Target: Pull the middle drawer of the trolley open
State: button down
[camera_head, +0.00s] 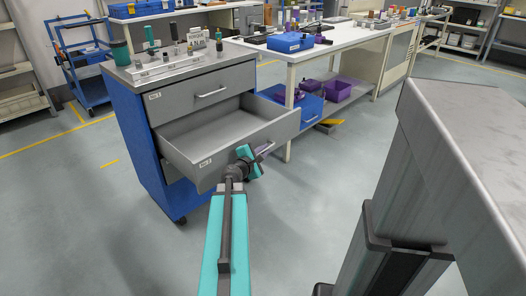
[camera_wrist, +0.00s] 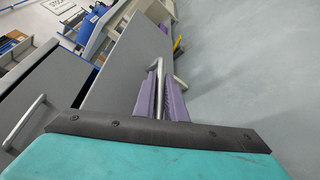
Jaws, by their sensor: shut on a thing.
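The trolley has blue sides and grey drawers; its blue side (camera_head: 135,133) shows in the head view at left. The middle drawer (camera_head: 222,128) stands pulled out, and its inside looks empty. My gripper (camera_head: 264,150) is at the front of this drawer, shut on its bar handle. In the wrist view the purple fingers (camera_wrist: 161,96) lie on both sides of the metal handle (camera_wrist: 160,85). The top drawer (camera_head: 205,92) is shut, with its own handle (camera_head: 211,92). The bottom drawer is mostly hidden behind the middle one.
Tools and a green bottle (camera_head: 120,52) stand on the trolley top. A white workbench (camera_head: 340,40) with blue and purple bins (camera_head: 318,88) is behind at right. A grey surface (camera_head: 480,130) on a column fills the right foreground. The floor (camera_head: 75,215) at left is clear.

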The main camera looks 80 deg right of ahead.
jog(key=c, duration=1.8)
grip_release()
jog(key=shift+a, duration=0.15)
jog(key=shift+v, duration=1.2)
jog(key=shift+w+a+r+p, duration=0.15)
jog(key=shift+a+r+p, duration=0.15)
jog(key=shift+p, duration=0.85)
jog(key=shift+a+p, duration=0.25)
jog(key=shift+p, duration=0.35)
